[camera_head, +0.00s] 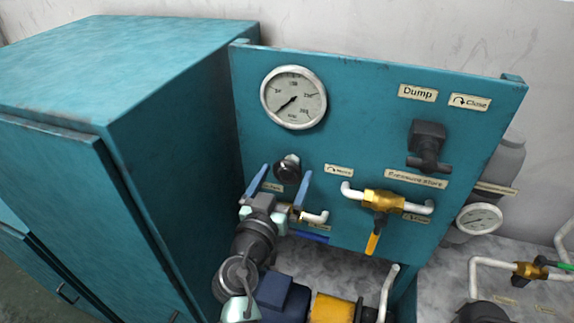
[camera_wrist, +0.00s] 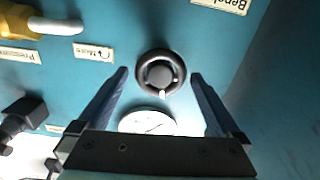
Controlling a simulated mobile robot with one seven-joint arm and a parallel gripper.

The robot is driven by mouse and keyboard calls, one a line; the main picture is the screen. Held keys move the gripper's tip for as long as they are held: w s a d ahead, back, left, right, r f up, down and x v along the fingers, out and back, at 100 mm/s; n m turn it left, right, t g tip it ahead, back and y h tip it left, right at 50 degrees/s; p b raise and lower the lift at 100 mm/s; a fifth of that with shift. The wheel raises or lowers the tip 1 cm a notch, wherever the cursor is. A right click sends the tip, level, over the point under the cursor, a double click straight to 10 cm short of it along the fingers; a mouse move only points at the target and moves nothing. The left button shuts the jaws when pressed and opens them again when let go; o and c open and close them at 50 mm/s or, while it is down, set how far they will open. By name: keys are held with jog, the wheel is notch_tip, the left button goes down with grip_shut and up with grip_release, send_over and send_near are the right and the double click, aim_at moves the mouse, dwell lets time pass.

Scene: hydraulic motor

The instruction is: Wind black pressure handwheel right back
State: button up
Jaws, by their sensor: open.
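The black pressure handwheel (camera_head: 288,168) is on the teal panel, below the large gauge and left of a small arrow label. In the wrist view the round black wheel (camera_wrist: 160,73) faces me, with a lighter mark on its lower rim. My gripper (camera_head: 286,171) is open, its two blue fingers pointing at the panel on either side of the wheel. In the wrist view the open gripper (camera_wrist: 159,74) has its fingertips left and right of the wheel, with a visible gap on both sides. How far the tips are from the panel is unclear.
The large white gauge (camera_head: 293,97) is above the wheel. A black T-handle (camera_head: 428,148) and a brass valve with yellow lever (camera_head: 373,243) are to the right. A teal cabinet (camera_head: 150,70) stands close on the left. A blue motor (camera_head: 283,298) is below.

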jog(key=shift+x, duration=1.1)
jog(key=c, duration=1.2)
